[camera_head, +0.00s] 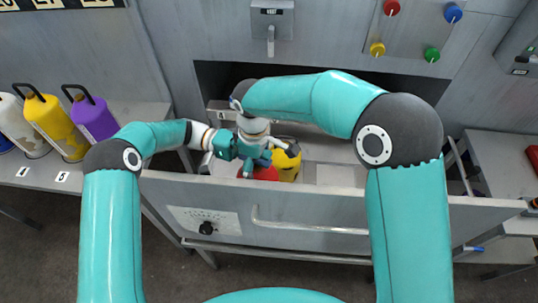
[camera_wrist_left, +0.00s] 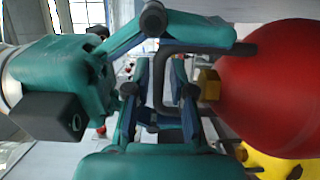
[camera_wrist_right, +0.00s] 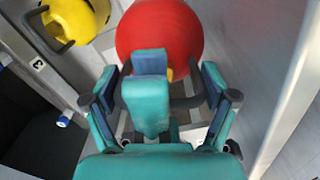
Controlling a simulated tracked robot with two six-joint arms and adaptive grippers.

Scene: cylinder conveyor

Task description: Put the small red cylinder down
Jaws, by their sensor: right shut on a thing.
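The small red cylinder (camera_head: 262,173) is at the front wall of the open drawer, beside a yellow cylinder (camera_head: 289,165). My right gripper (camera_head: 256,160) reaches down to it. In the right wrist view the fingers of my right gripper (camera_wrist_right: 160,92) are shut on the red cylinder (camera_wrist_right: 160,32) at its black handle. My left gripper (camera_head: 232,152) is close beside the right one. In the left wrist view its fingers (camera_wrist_left: 162,92) stand apart, with the black handle of the red cylinder (camera_wrist_left: 275,85) between them. The cylinder's base is hidden.
The drawer's front wall (camera_head: 190,190) stands close to both grippers. The yellow cylinder also shows in the right wrist view (camera_wrist_right: 78,18). Purple (camera_head: 93,120) and yellow (camera_head: 55,125) cylinders stand on the left shelf. The drawer's right part (camera_head: 335,174) looks clear.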

